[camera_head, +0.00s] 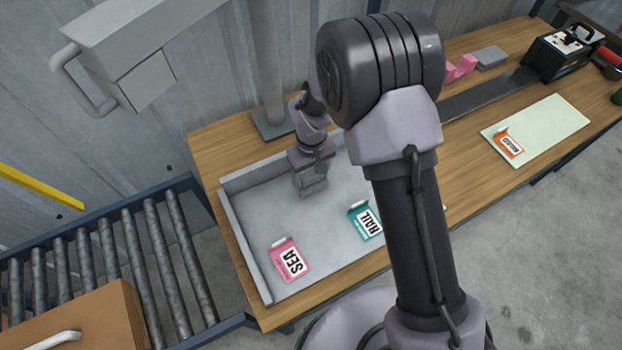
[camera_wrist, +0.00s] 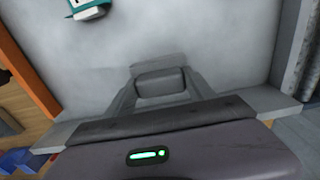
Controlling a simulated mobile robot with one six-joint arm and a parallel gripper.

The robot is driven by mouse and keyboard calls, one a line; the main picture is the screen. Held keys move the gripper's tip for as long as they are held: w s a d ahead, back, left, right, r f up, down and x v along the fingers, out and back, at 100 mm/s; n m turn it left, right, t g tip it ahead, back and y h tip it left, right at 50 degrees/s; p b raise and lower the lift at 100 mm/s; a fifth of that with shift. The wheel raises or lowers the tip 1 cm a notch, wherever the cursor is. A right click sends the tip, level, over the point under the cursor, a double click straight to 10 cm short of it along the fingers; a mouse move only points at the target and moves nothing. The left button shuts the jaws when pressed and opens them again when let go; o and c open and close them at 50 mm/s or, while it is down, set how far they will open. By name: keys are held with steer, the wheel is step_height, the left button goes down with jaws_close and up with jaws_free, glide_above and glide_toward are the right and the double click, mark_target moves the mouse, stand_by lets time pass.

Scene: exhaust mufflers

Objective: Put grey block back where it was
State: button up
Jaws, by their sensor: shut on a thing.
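My gripper (camera_head: 311,172) is over the back part of a shallow grey tray (camera_head: 240,245) on the wooden table. In the wrist view, my gripper (camera_wrist: 162,94) is shut on a small grey block (camera_wrist: 160,80), with one finger on each side. The block is low over the tray floor; I cannot tell whether it touches it. In the head view, the held block (camera_head: 314,188) shows just below the fingers. Another flat grey block (camera_head: 490,57) lies on the table at the back right, beside a pink piece (camera_head: 461,67).
A pink "SEA" packet (camera_head: 289,260) and a teal "HAIL" packet (camera_head: 365,222) lie in the tray. A pale green board (camera_head: 545,125) with an orange packet (camera_head: 509,143) is at right. A roller conveyor (camera_head: 130,265) with a brown box (camera_head: 90,320) stands at left.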

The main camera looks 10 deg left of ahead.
step_height(320, 180, down, 2)
steer(key=shift+f, duration=0.1)
steer(key=shift+f+b, duration=0.2)
steer(key=shift+b, duration=0.15)
steer(key=o, duration=1.5)
steer(key=shift+c, duration=0.2)
